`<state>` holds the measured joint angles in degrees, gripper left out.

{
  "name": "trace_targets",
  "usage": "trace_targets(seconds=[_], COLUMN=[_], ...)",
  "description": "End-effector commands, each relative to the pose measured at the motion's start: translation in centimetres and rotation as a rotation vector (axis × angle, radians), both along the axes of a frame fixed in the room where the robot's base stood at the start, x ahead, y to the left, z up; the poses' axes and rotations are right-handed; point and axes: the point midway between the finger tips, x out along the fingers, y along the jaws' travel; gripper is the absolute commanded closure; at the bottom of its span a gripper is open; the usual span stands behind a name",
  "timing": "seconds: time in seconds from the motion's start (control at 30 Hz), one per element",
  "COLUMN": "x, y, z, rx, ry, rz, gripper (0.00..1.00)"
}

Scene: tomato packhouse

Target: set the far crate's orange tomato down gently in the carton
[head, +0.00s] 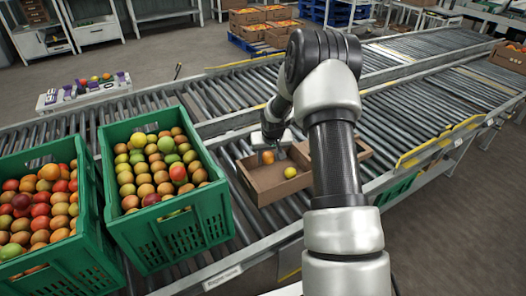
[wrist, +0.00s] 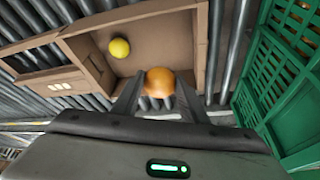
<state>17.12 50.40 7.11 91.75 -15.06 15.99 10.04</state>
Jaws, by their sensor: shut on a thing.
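My gripper (head: 270,149) is shut on an orange tomato (head: 268,157), which also shows between the fingertips in the wrist view (wrist: 159,82). In the head view the tomato appears over the back part of an open brown cardboard carton (head: 270,196). I cannot tell whether it touches the carton's floor. A yellow tomato (head: 290,172) lies in the carton, apart from the held one; it also shows in the wrist view (wrist: 119,47). The green crate nearer the carton (head: 175,235) holds many mixed tomatoes. Another full green crate (head: 88,225) stands at the left.
The crates and carton rest on a roller conveyor (head: 225,103). The carton's low walls (wrist: 201,45) stand close around the gripper. A green crate wall (wrist: 280,85) is near on the right in the wrist view. A tray with small items (head: 85,92) sits farther back.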

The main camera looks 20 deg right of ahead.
Motion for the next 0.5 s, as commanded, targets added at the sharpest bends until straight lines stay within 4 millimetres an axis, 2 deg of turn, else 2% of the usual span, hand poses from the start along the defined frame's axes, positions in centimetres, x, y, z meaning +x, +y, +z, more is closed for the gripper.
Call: trace_targets(seconds=[0.27, 0.5], x=[0.0, 0.0], y=[-0.1, -0.1], z=[-1.5, -4.2], rx=[0.001, 0.001], ry=[0.001, 0.001], rz=[-0.001, -0.001], gripper=[0.72, 0.72])
